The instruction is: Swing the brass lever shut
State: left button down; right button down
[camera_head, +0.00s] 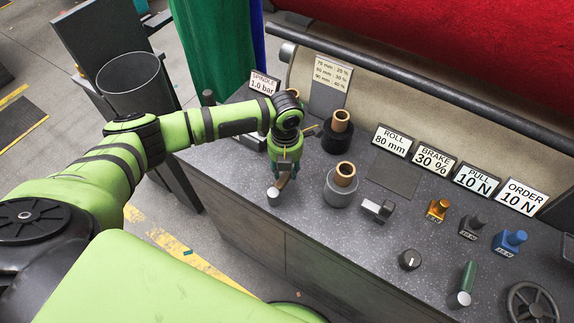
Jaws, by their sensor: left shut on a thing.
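My left gripper (282,181) reaches down over the left end of the grey speckled worktop (230,152). Its fingers are shut on a narrow brownish bar, which looks like the brass lever (283,183). A short light-grey cylinder (273,195) shows just below the fingertips. The gripper and wrist hide most of the lever and its pivot, so its angle is hard to tell. The "SPINDLE 1.0 bar" sign (264,83) stands behind the wrist. My right gripper is not in view.
Right of the gripper stand two cored rolls, one dark (337,138) and one grey (341,190). A bin (135,85) stands at left.

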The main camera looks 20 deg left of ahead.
pick_arm(q)
jog(key=shift+d+m, duration=0.15)
jog(key=shift+m, duration=0.15)
jog(key=c, duration=0.8)
grip_release()
notch_tip(320, 180, up, 12)
dwell(0.3)
